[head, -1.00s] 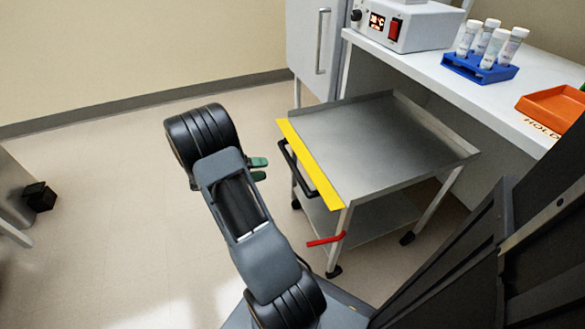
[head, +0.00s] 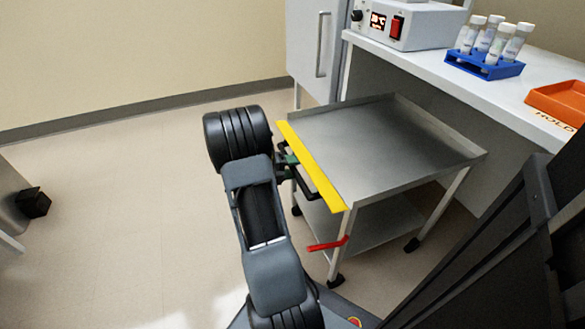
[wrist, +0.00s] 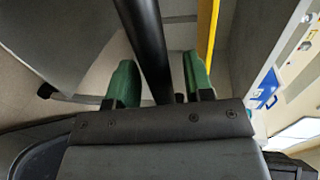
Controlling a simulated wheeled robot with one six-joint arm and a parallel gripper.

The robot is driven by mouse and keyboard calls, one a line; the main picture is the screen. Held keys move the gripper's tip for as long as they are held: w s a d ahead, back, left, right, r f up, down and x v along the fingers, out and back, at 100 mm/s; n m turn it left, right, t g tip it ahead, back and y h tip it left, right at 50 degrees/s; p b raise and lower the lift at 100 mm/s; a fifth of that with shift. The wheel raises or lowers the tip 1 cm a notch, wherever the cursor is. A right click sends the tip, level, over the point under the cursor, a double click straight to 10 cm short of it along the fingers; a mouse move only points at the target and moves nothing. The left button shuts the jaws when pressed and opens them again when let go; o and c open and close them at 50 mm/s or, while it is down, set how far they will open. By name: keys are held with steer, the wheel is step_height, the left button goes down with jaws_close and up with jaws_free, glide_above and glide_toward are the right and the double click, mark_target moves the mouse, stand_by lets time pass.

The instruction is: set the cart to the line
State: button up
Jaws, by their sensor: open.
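The cart (head: 385,140) is a grey metal trolley with a top tray, a lower shelf and dark casters. A yellow strip (head: 310,165) runs along its near-left top edge, and it also shows in the wrist view (wrist: 207,28). A black bar handle (head: 318,186) sticks out below the strip. My gripper (head: 289,159) is at the far end of this handle. In the wrist view the handle (wrist: 150,45) passes between the green fingers of my open gripper (wrist: 160,82), with gaps beside it. A red lever (head: 328,244) juts from the cart's near leg.
A white bench (head: 440,62) stands behind the cart, carrying a device (head: 405,25), a blue tube rack (head: 484,64) and an orange tray (head: 560,102). A grey cabinet (head: 313,50) stands at the back. The floor to the left is clear, with a black block (head: 33,203) at far left.

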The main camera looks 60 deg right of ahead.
steer(key=shift+c, duration=0.4)
jaws_close()
steer(key=shift+w+r, duration=0.1)
